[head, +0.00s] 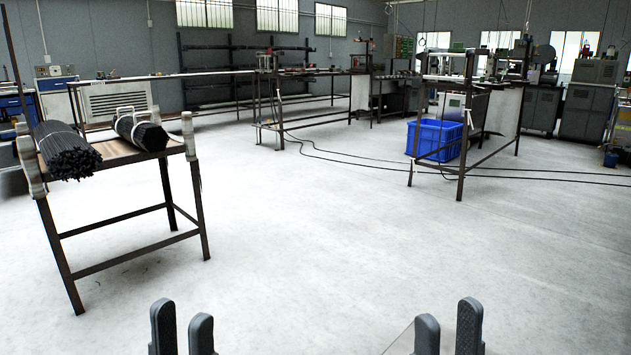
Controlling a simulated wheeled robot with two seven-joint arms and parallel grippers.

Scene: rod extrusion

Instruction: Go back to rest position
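My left gripper (182,329) shows at the bottom edge, left of the middle. Its two dark fingers stand apart with bare floor between them, so it is open and empty. My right gripper (448,328) shows at the bottom edge, right of the middle. Its two fingers are also apart with nothing between them. Both grippers touch nothing in view. The rest of both arms is out of view below the picture.
A metal table (133,157) at the left bears two bundles of black rods (66,152) (149,136). A blue crate (434,139) sits on a rack (463,168) at the right. Cables (340,160) cross the floor behind. The floor (320,240) ahead is clear.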

